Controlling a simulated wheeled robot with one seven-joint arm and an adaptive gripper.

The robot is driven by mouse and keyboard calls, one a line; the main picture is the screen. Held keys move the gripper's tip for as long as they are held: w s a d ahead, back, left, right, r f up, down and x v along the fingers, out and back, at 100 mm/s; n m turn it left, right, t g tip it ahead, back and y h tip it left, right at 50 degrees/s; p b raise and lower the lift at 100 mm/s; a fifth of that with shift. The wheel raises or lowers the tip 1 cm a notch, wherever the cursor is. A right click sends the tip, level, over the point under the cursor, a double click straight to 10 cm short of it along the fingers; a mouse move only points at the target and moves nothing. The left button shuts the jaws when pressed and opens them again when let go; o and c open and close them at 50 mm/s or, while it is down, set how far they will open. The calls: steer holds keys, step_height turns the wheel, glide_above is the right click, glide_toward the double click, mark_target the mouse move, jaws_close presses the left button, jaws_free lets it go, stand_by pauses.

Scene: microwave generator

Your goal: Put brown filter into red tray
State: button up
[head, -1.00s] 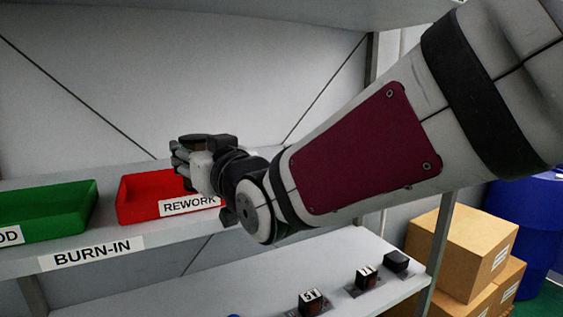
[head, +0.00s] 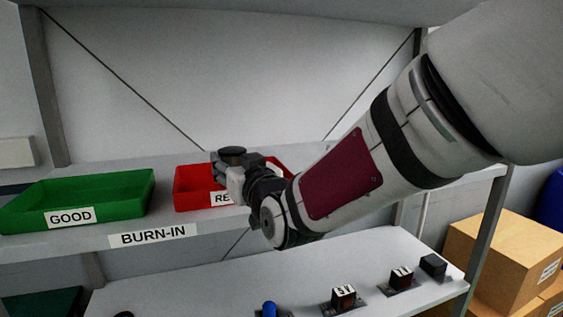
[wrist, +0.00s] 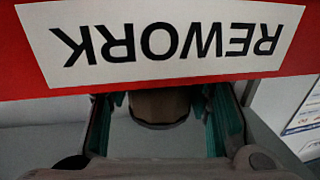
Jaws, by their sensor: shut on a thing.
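The red tray (head: 192,188) stands on the shelf, with a white REWORK label that my arm partly covers. Its front face and upside-down label fill the top of the wrist view (wrist: 20,60). My gripper (head: 231,168) is in front of the tray in the head view. It is shut on the brown filter (wrist: 160,106), a brown cylinder between the green finger pads in the wrist view. The filter's dark round top shows at the gripper in the head view (head: 232,151). I cannot tell whether any part of the filter is above the tray's inside.
A green tray (head: 115,194) labelled GOOD stands left of the red one. The shelf edge carries a BURN-IN label (head: 153,236). A lower shelf (head: 190,290) holds several small switches and a blue knob (head: 269,309). Cardboard boxes (head: 500,250) stand at the right.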

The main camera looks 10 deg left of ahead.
steer(key=shift+f, duration=0.1)
steer(key=o, duration=1.2)
